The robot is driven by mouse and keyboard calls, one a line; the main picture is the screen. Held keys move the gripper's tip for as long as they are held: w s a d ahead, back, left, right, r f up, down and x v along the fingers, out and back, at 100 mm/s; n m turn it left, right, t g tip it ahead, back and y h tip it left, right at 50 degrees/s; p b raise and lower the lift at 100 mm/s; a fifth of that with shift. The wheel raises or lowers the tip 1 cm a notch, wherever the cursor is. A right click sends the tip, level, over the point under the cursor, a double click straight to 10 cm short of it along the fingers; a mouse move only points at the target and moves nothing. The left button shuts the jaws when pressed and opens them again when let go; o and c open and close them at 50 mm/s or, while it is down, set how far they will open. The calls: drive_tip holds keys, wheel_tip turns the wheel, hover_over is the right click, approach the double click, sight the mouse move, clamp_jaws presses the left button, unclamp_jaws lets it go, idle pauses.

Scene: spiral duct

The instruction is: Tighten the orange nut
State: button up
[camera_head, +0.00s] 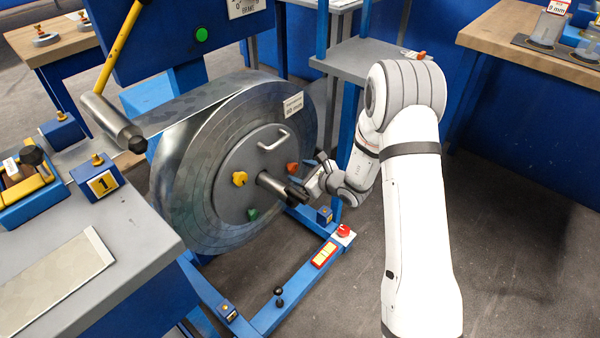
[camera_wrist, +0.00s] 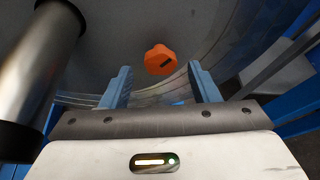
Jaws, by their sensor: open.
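The orange nut (camera_head: 292,168) sits on the right part of the round grey hub plate (camera_head: 238,196) of the large metal coil. In the wrist view the orange nut (camera_wrist: 160,60) is a lobed knob with a dark slot, ahead of my gripper and between the lines of its two fingers. My gripper (camera_wrist: 159,85) is open and empty, with blue fingers on either side and a visible gap to the nut. In the head view my gripper (camera_head: 306,190) is small and partly hidden near the shaft end, just below the nut.
A metal shaft (camera_head: 284,188) sticks out of the hub, close on the left in the wrist view (camera_wrist: 36,75). A yellow nut (camera_head: 239,178), a green nut (camera_head: 252,214) and a handle (camera_head: 273,138) are also on the plate. A blue frame (camera_head: 290,290) stands below; open floor lies right.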

sight(291, 167)
drive_tip(key=shift+x, duration=1.35)
drive_tip(key=shift+c, duration=0.5)
